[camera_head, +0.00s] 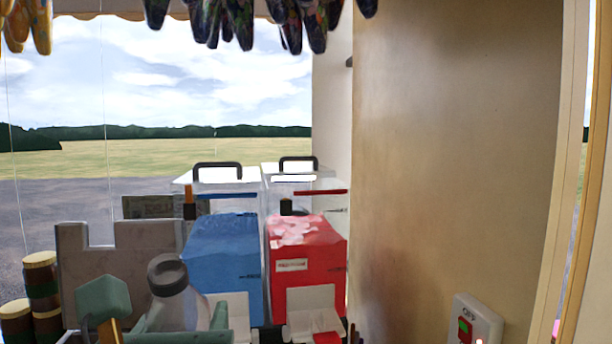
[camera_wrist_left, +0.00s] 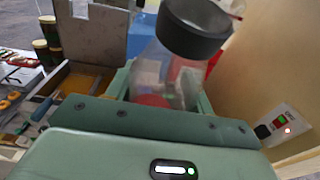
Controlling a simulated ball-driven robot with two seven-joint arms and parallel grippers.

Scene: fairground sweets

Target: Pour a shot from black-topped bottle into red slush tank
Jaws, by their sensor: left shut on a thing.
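A clear bottle with a dark grey-black top (camera_head: 167,275) stands in my left gripper (camera_head: 180,322) at the lower middle of the head view. My left gripper is shut on it. In the left wrist view the bottle's black top (camera_wrist_left: 192,32) is large and near, and its clear body runs down between the green jaws (camera_wrist_left: 160,98). My right gripper is not in view.
A blue slush tank (camera_head: 225,255) stands beside the red one, behind the bottle. A wall panel (camera_head: 440,150) closes the right side, with a switch box (camera_head: 478,320). Stacked dark jars (camera_head: 42,280) are at the left.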

